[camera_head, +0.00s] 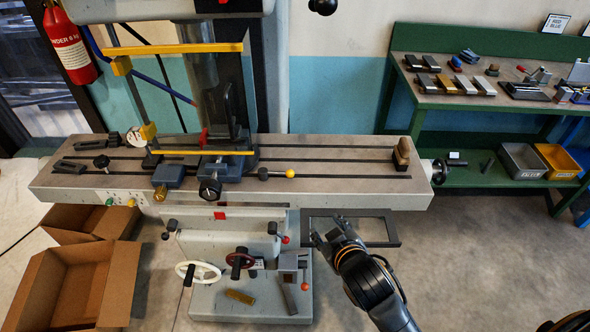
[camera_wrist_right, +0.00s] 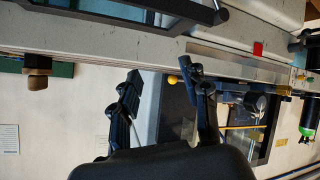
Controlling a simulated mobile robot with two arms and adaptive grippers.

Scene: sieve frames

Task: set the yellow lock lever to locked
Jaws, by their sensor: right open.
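A short lever with a yellow ball end (camera_head: 290,173) and a black hub lies across the front part of the machine's long table (camera_head: 340,185). It points right in the head view. A yellow ball also shows in the right wrist view (camera_wrist_right: 172,79), between the fingers near one tip. My right gripper (camera_head: 326,236) is open and empty, below and right of the lever in the head view, in front of the table edge. Its spread fingers show in the wrist view (camera_wrist_right: 164,75). I cannot tell the gap to the lever. My left gripper is not in view.
A dark rectangular frame (camera_head: 397,230) is beside my right gripper. Handwheels (camera_head: 198,273) and red-knobbed levers (camera_head: 285,239) are on the machine's front. Cardboard boxes (camera_head: 118,285) stand at left. A green bench (camera_head: 470,101) with parts stands at back right; the floor before it is clear.

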